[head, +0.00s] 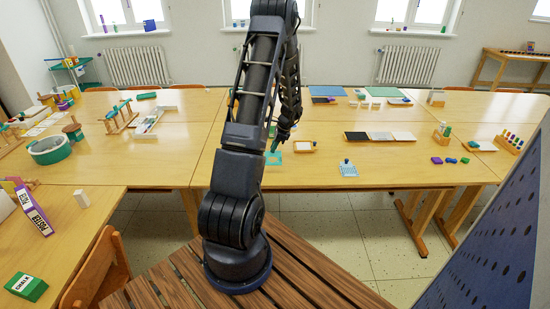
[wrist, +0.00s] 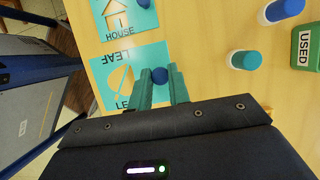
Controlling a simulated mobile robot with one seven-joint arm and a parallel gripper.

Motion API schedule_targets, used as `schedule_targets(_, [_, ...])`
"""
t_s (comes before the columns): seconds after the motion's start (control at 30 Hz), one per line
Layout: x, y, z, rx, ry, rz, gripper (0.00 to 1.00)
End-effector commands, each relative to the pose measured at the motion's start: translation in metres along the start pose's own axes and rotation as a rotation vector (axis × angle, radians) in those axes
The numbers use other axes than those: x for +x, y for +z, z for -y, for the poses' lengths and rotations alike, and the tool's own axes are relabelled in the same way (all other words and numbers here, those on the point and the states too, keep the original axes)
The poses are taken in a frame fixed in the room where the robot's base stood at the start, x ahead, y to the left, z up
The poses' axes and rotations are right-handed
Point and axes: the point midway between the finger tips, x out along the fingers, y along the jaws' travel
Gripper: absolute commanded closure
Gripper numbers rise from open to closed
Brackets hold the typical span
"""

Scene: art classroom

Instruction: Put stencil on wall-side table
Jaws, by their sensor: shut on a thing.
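In the wrist view a flat teal stencil marked LEAF (wrist: 122,62) has a round blue knob (wrist: 160,76). The fingers of my gripper (wrist: 160,84) are closed around this knob. A second teal stencil marked HOUSE (wrist: 128,18) lies just beyond it on the wood. In the head view my gripper (head: 276,143) is low over the front edge of the middle table (head: 225,165), with a teal card (head: 273,159) under it. I cannot tell whether the LEAF stencil touches the tabletop.
A bench (head: 515,56) stands at the right rear wall. A green USED box (wrist: 306,45) and capped bottles (wrist: 244,61) are near my gripper. A blue perforated panel (head: 495,235) rises at right.

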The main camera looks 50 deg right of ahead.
Motion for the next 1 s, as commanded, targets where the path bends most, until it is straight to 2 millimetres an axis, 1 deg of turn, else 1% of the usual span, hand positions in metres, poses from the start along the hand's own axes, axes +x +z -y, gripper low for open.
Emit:
schedule_targets(0.03, [0.009,-0.004,-0.001,0.001,0.002,0.002,1.00])
schedule_targets(0.1, [0.016,-0.007,0.000,0.000,0.001,0.001,1.00])
schedule_targets(0.37, [0.030,-0.013,0.000,0.000,0.001,0.000,1.00])
schedule_targets(0.6, [0.056,-0.024,0.000,0.000,0.001,0.000,1.00])
schedule_targets(0.7, [0.060,-0.025,0.000,-0.001,0.000,0.000,1.00])
schedule_targets(1.0, [0.061,-0.025,0.000,-0.001,0.000,0.000,1.00])
